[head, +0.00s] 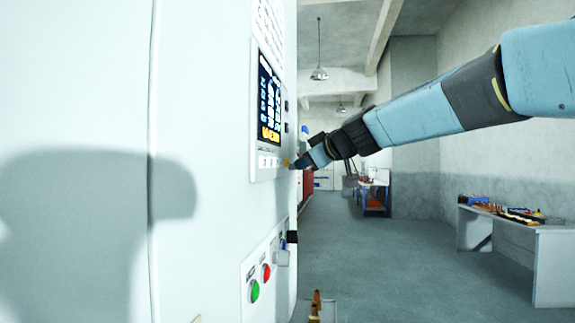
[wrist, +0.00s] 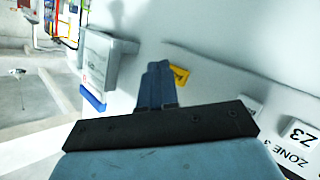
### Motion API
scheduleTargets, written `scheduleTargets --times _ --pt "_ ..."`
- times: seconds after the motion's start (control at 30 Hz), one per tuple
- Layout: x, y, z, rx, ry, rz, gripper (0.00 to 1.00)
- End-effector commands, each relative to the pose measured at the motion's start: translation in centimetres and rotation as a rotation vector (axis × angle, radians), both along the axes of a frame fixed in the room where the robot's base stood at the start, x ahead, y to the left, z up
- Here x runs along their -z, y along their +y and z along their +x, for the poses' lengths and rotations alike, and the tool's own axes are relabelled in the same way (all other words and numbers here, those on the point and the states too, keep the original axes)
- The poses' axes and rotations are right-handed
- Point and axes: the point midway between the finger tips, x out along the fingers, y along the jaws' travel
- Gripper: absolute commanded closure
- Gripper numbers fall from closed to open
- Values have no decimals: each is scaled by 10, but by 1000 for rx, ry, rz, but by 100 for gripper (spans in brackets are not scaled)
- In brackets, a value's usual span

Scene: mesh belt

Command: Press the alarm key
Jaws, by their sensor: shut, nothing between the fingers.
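A white cabinet panel with a dark display (head: 268,100) fills the left of the head view. A row of small keys (head: 268,161) lies under the display. A yellow key (head: 286,163) is at the right end of this row; it also shows in the wrist view (wrist: 180,76), its marking too small to read. It looks like the alarm key. My gripper (head: 301,164) is shut and empty, its tips at the panel close beside the yellow key. In the wrist view the blue fingertips (wrist: 158,67) are just left of it; whether they touch it I cannot tell.
A Z3 key (wrist: 299,135) with a ZONE 3 label is at the right in the wrist view. Green (head: 254,291) and red (head: 266,272) buttons sit lower on the cabinet. A grey box (wrist: 108,60) juts from the panel. A workbench (head: 540,236) stands right; open floor lies between.

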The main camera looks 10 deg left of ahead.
Motion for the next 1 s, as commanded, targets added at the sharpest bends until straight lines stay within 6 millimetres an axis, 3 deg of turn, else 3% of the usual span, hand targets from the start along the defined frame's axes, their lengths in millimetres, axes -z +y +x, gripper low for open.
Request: scheduleTargets --times 0.17,0.7,1.0 --pt "0 -4 0 2 1 0 100" --pt "0 -46 3 2 1 0 100" --pt "0 -50 3 1 0 1 100"
